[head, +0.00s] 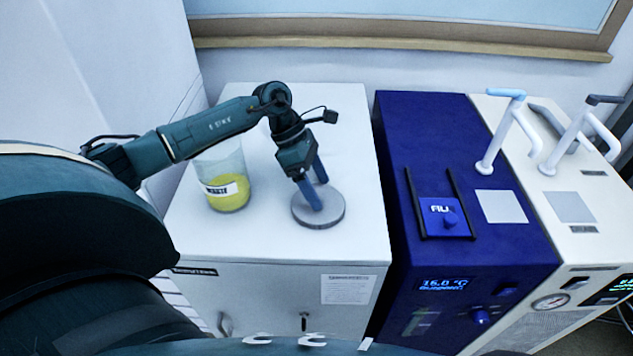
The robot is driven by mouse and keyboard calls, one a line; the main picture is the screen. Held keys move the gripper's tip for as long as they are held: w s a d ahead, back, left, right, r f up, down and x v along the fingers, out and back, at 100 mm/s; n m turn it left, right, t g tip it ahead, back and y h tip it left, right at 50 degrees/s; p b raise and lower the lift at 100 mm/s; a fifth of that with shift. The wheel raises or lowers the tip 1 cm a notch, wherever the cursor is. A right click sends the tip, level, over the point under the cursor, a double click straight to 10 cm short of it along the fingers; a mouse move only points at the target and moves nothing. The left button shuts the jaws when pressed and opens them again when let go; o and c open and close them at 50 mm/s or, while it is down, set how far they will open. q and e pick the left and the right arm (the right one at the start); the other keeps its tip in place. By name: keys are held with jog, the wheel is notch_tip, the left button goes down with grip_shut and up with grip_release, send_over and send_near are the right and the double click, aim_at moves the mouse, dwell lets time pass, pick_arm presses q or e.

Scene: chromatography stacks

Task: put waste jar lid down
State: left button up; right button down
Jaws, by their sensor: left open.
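The waste jar lid (332,212) is a round grey disc lying flat on the white cabinet top (270,238). My left gripper (319,196) is open, its blue fingers pointing down over the middle of the lid. The fingers hide part of the lid's top, and I cannot tell whether they touch it. The waste jar (228,197) is a clear vessel with yellow liquid and a "WASTE" label. It stands upright to the left of the lid, its upper part covered by my left forearm. My right gripper is not in view.
A blue instrument (400,130) with a display stands to the right of the cabinet, beyond a narrow gap. A cream instrument (577,245) with white upright tubes is farther right. The cabinet top is clear in front of the lid and behind it.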

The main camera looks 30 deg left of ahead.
pick_arm(q)
jog(key=shift+r+p, duration=0.45)
jog(key=shift+r, duration=0.05)
jog(key=b+v, duration=0.1)
jog(key=v, duration=0.3)
jog(key=shift+w+a+r, duration=0.1)
jog(key=shift+a+r, duration=0.2)
jog(key=v, duration=0.7)
jog(key=shift+b, duration=0.45)
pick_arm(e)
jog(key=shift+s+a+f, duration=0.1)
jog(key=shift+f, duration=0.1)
pick_arm(q)
jog(key=shift+r, duration=0.1)
